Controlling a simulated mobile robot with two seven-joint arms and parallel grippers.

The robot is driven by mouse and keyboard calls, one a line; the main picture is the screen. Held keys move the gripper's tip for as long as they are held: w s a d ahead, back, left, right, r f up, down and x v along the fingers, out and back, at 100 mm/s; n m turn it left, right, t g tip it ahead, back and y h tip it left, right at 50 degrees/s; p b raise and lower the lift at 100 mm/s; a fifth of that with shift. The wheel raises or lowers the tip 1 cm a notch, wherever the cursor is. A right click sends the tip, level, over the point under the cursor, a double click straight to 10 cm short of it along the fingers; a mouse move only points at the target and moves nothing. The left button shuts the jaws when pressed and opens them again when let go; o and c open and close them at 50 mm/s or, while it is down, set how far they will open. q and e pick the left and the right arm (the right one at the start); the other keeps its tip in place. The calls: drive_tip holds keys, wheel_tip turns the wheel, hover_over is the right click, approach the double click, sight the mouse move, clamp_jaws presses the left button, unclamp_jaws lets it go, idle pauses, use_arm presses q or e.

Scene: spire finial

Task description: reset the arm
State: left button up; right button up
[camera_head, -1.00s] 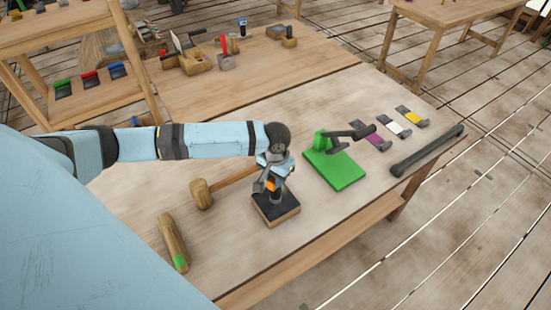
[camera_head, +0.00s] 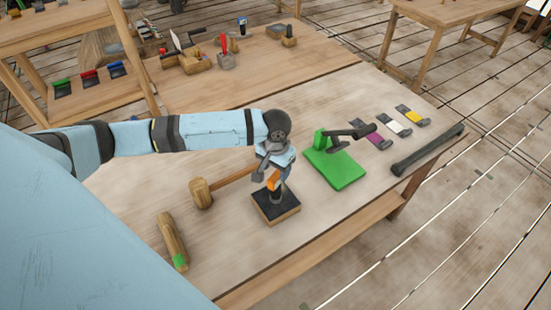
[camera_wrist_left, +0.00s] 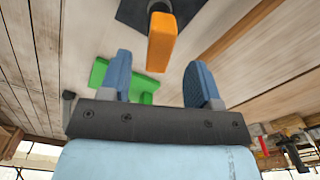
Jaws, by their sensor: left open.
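My left arm reaches in from the left in the head view. Its gripper (camera_head: 271,172) is open and empty, just above an orange-topped piece (camera_head: 273,183). That piece stands upright on a black-topped wooden block (camera_head: 276,209) on the workbench (camera_head: 330,240). In the left wrist view, the two blue fingers (camera_wrist_left: 160,77) are spread wide with nothing between their tips. The orange piece (camera_wrist_left: 162,43) is beyond them, on its dark base (camera_wrist_left: 132,12). My right gripper is not in view.
A wooden mallet (camera_head: 202,194) and a green-ended wooden bar (camera_head: 172,243) lie left of the block. A green stand (camera_head: 335,168) with a dark arm is to its right. A dark bar (camera_head: 428,150) lies near the right edge. The bench front is clear.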

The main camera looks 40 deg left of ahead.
use_arm(q)
wheel_tip(320, 180, up, 10)
drive_tip(key=b, duration=0.1)
drive_tip(key=s+d+f+m+t+h, duration=0.1)
drive_tip(key=s+d+f+t+h, duration=0.15)
drive_tip(key=d+f, duration=0.45)
drive_tip(key=s+d+f+m+t+h, duration=0.1)
drive_tip(key=s+d+f+t+h, duration=0.15)
drive_tip(key=d+f, duration=0.35)
drive_tip(key=s+a+f+m+t+y, duration=0.1)
drive_tip(key=s+f+t, duration=0.5)
drive_tip(key=s, duration=0.7)
wheel_tip(320, 180, down, 2)
drive_tip(key=shift+s+a+f+y, duration=0.15)
drive_tip(key=shift+s+a+y, duration=0.1)
drive_tip(key=shift+a+y, duration=0.25)
drive_tip(key=shift+c, duration=0.4)
